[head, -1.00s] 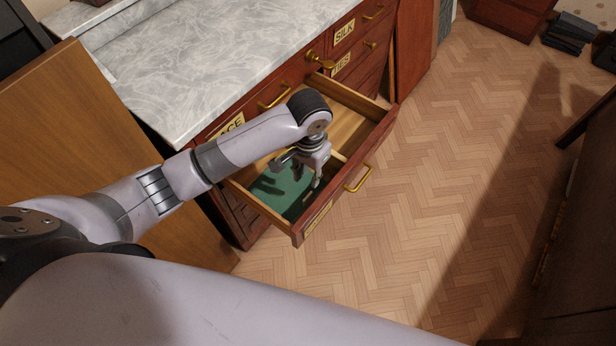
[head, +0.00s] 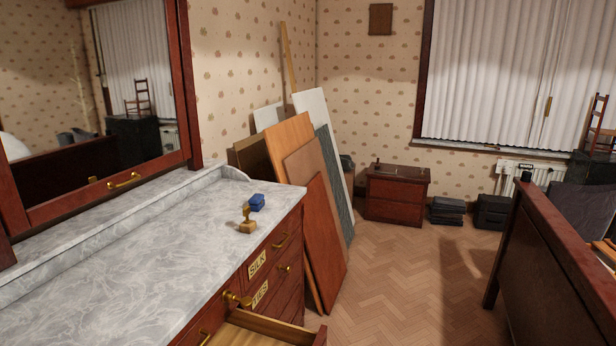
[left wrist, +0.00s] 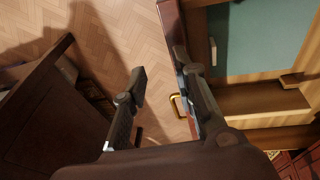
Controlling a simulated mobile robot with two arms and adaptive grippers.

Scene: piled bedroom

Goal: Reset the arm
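My left gripper (left wrist: 162,82) is in the left wrist view, its two dark fingers spread apart with nothing between them. It is beside the front of an open drawer, and one finger overlaps the drawer front in the picture. The open drawer (left wrist: 245,100) has a wooden inside and a green lining (left wrist: 258,40). A small pale item (left wrist: 213,52) lies at the lining's edge; I cannot tell what it is. In the head view only a corner of the open drawer (head: 270,325) shows at the bottom. Neither gripper is in the head view.
A marble-topped dresser (head: 110,265) fills the left, with a brass stamp-like item (head: 247,222) and a blue block (head: 257,202) on top. Boards (head: 318,230) lean beside it. A dark red bed frame (head: 565,265) stands right. The parquet floor (head: 410,290) between is clear.

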